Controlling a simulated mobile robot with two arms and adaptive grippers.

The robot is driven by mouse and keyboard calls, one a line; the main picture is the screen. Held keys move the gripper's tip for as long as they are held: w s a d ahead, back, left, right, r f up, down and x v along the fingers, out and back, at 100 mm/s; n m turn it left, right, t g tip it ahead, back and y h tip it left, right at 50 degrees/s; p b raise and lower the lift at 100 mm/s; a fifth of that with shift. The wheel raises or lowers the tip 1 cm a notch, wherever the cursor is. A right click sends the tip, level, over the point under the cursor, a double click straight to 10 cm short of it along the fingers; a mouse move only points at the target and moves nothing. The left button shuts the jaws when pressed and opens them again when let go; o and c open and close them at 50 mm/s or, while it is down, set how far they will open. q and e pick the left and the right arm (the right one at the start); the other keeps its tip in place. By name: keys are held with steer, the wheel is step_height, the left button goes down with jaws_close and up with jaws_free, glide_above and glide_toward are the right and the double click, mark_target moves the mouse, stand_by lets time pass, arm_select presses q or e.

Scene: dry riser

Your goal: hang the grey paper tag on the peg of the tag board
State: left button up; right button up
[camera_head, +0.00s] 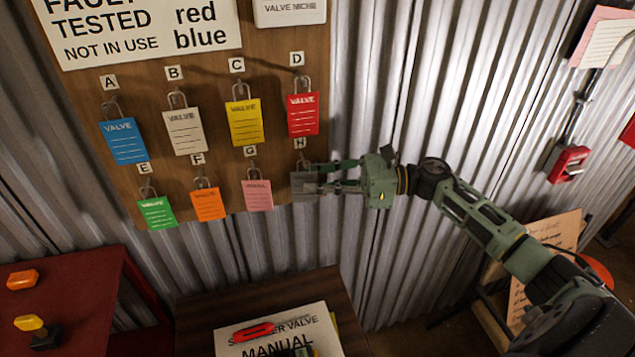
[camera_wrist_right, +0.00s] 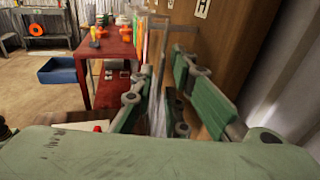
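The grey paper tag (camera_head: 306,185) is at the lower right corner of the brown tag board (camera_head: 222,181), just below the label H. A loop shows faintly at its top by the peg; whether it is around the peg I cannot tell. My right gripper (camera_head: 326,177) reaches in from the right at the tag, its two fingers apart. In the right wrist view the tag (camera_wrist_right: 163,108) stands nearly edge-on between the parted fingers (camera_wrist_right: 172,85), with gaps beside it. My left gripper is in neither view.
Several coloured valve tags, such as the pink tag (camera_head: 258,195) and the red tag (camera_head: 303,115), hang on the board nearby. Below are a wooden table (camera_head: 195,312) with a manual (camera_head: 290,335) and a red table (camera_head: 75,305). Corrugated metal wall (camera_head: 400,80) is behind.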

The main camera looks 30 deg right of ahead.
steer(key=shift+o, duration=1.1)
steer(key=shift+d, duration=0.1)
steer(key=v, duration=1.2)
steer(key=shift+s, duration=0.1)
